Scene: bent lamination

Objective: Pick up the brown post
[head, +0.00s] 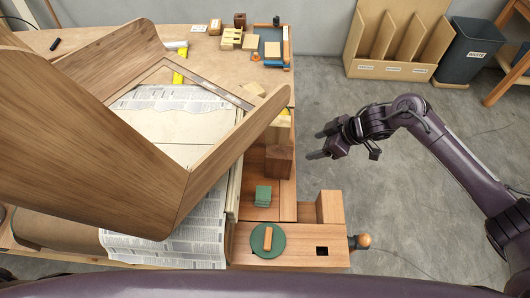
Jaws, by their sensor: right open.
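A dark brown upright block (279,163), which looks like the brown post, stands on the wooden bench right of the big bent wooden piece. A smaller brown block (240,20) stands at the back of the table, so which one is the post is not certain. My right gripper (316,144) is open and empty. It is over the floor side, to the right of the dark brown block and apart from it, fingers pointing left. My left gripper is out of view.
The large bent wooden piece (95,130) fills the left. Open floor (360,205) lies right.

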